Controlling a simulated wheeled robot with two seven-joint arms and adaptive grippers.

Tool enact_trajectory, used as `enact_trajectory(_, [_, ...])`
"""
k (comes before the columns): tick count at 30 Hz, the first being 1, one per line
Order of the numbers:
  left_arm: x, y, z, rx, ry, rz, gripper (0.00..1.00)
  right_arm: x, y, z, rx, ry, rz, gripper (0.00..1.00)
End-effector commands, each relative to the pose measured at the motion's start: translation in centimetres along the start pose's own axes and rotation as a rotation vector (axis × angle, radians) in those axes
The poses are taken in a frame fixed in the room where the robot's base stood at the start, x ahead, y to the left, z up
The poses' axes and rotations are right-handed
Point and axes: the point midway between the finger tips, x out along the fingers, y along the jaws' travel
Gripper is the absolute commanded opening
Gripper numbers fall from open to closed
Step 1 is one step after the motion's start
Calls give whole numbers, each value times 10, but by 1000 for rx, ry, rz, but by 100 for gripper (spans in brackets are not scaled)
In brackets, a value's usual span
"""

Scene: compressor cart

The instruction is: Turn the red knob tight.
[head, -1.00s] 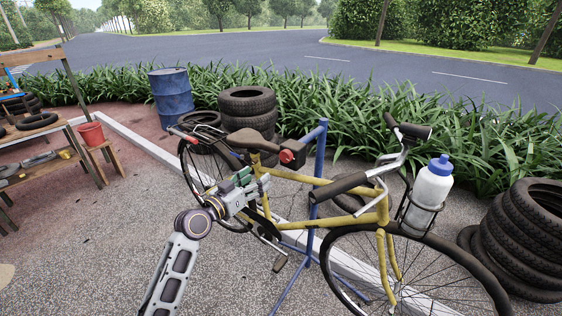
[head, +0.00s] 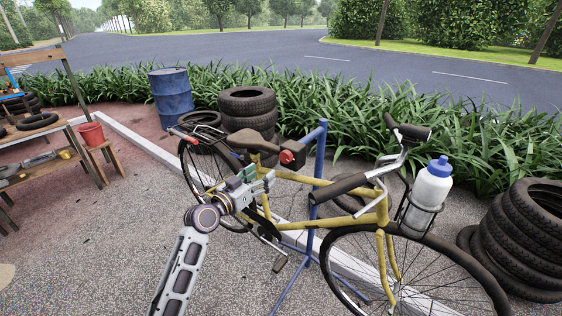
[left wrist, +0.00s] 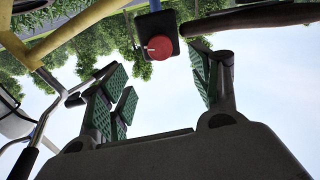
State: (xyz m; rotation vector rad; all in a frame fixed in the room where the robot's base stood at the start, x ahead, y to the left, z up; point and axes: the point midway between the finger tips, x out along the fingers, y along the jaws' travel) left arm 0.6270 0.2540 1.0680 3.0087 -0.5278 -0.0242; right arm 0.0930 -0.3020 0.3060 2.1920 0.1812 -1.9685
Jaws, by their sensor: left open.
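The red knob (head: 286,157) sits on a dark clamp block at the blue repair stand, just right of the bicycle saddle. It also shows in the left wrist view (left wrist: 159,47), round and facing the camera, seen between my open fingers and beyond their tips. My left gripper (head: 254,178) is open, with green pads, to the lower left of the knob and apart from it. Nothing is between its fingers. My right gripper is not in view.
The yellow bicycle (head: 376,217) hangs on the blue stand (head: 315,185), its frame close to my left gripper. A white bottle (head: 430,187) is at its front. Tyre stacks (head: 248,110), a blue barrel (head: 172,98) and a bench with a red bucket (head: 91,134) stand around.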

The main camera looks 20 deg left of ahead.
Motion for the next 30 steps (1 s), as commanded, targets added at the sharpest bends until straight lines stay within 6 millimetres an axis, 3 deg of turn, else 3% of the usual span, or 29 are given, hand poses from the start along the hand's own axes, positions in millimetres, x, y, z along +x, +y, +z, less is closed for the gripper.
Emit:
enact_trajectory(16, [51,0,-1,-2,1,0,63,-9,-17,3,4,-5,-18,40])
enact_trajectory(30, [95,0,-1,-2,1,1,63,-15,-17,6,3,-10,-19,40])
